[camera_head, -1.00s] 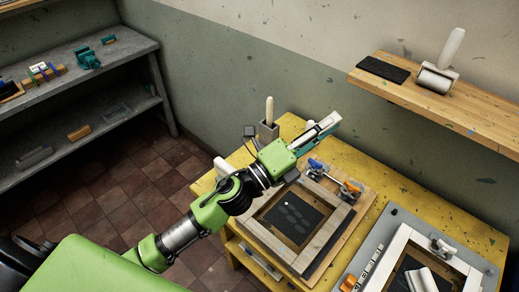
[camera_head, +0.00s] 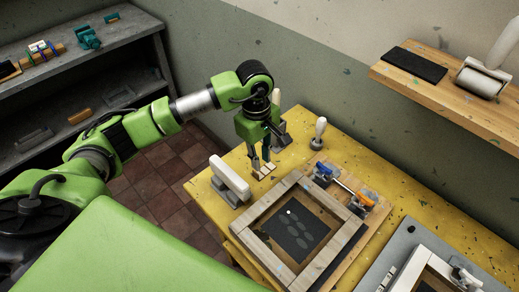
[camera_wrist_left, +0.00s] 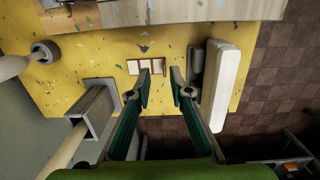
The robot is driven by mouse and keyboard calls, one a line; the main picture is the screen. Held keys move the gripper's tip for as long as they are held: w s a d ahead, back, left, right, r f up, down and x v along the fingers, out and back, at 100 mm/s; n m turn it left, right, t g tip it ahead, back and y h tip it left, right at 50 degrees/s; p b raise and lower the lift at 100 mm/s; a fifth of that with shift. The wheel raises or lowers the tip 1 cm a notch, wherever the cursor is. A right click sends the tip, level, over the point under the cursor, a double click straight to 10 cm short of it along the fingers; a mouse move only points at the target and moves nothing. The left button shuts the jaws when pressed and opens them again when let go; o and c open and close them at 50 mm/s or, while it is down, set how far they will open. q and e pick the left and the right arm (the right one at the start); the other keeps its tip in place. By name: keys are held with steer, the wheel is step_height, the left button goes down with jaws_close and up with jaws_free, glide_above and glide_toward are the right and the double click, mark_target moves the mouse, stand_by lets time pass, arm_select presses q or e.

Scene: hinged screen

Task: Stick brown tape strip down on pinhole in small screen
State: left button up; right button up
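The small screen (camera_head: 340,245) is a pale wooden frame lying on the yellow table. Its dark mesh (camera_head: 289,236) carries grey oval marks, and a small white dot, apparently the pinhole (camera_head: 289,212), shows near its far left part. Small brown and pale tape strips (camera_wrist_left: 146,67) lie side by side on the table in the wrist view. My right gripper is not in view.
A white-topped handled tool (camera_head: 230,178) stands close left of the gripper; a grey holder (camera_head: 278,140) is behind it. A pale-knobbed tool (camera_head: 317,135) and orange-blue clamp hinges (camera_head: 345,186) are beyond the screen. A larger grey-based screen (camera_head: 405,255) is at right.

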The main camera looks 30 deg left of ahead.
mark_target(256, 173)
arm_select(q)
steer(key=shift+w+a+r+y, duration=0.15)
steer(key=shift+a+y, duration=0.15)
steer(key=shift+a, duration=0.65)
step_height(256, 173, down, 9)
steer(key=b, duration=0.4)
steer(key=shift+d+r+b, duration=0.1)
steer(key=shift+r+b, duration=0.1)
steer(key=shift+b, duration=0.1)
steer(key=shift+r+p, duration=0.35)
steer(key=shift+r, duration=0.05)
jaws_close()
